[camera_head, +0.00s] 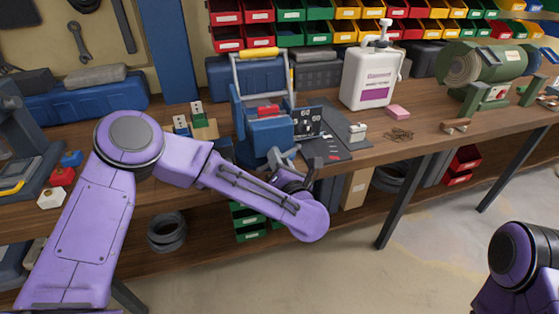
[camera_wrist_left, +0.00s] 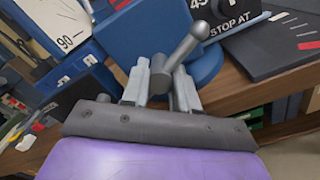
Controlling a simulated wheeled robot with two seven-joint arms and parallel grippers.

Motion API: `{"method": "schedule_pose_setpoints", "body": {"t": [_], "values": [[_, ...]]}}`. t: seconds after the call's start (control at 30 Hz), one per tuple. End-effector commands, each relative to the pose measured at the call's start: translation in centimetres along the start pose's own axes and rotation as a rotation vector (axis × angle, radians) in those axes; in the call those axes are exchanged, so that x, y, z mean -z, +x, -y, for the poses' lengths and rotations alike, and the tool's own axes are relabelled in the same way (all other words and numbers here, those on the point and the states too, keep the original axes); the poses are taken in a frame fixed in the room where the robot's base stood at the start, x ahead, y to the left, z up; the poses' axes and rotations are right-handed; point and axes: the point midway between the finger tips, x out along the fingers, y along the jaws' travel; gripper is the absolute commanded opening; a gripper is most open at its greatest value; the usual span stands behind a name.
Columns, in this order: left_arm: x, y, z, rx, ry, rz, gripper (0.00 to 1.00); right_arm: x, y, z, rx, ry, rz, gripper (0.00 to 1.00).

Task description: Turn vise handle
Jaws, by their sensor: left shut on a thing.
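The blue vise (camera_head: 268,138) stands at the front edge of the wooden bench in the head view. Its grey handle (camera_wrist_left: 186,44), a bar with a rounded knob, slants up to the right in the left wrist view. My left gripper (camera_wrist_left: 162,76) is shut on the vise handle, with one finger on each side of its lower part. In the head view the left gripper (camera_head: 284,163) is at the vise's front, partly hidden by my purple forearm. My right gripper is not in view; only part of my right arm shows at the lower right.
Right of the vise lies a dark marked board (camera_head: 334,145). Coloured bins (camera_head: 290,35) line the back. Green bins and a coil sit below the bench. The floor in front is clear.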

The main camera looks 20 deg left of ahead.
Motion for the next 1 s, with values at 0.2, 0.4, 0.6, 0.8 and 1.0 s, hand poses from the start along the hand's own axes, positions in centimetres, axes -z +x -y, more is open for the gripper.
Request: {"method": "schedule_pose_setpoints", "body": {"t": [0.2, 0.4, 0.6, 0.8, 1.0], "values": [[-0.09, -0.01, 0.01, 0.001, 0.0, 0.003, 0.0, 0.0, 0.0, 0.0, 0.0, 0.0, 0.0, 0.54], [-0.1, -0.01, 0.01, 0.001, 0.0, 0.004, 0.0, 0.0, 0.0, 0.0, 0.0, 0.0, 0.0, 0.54], [-0.11, -0.02, 0.01, 0.001, 0.0, 0.004, 0.0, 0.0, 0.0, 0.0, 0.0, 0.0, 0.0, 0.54], [-0.12, -0.01, 0.01, 0.001, 0.0, 0.004, 0.0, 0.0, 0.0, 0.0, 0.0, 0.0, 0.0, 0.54], [-0.12, -0.01, 0.0, 0.001, -0.001, 0.004, 0.51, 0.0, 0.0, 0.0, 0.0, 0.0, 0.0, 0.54]]}}
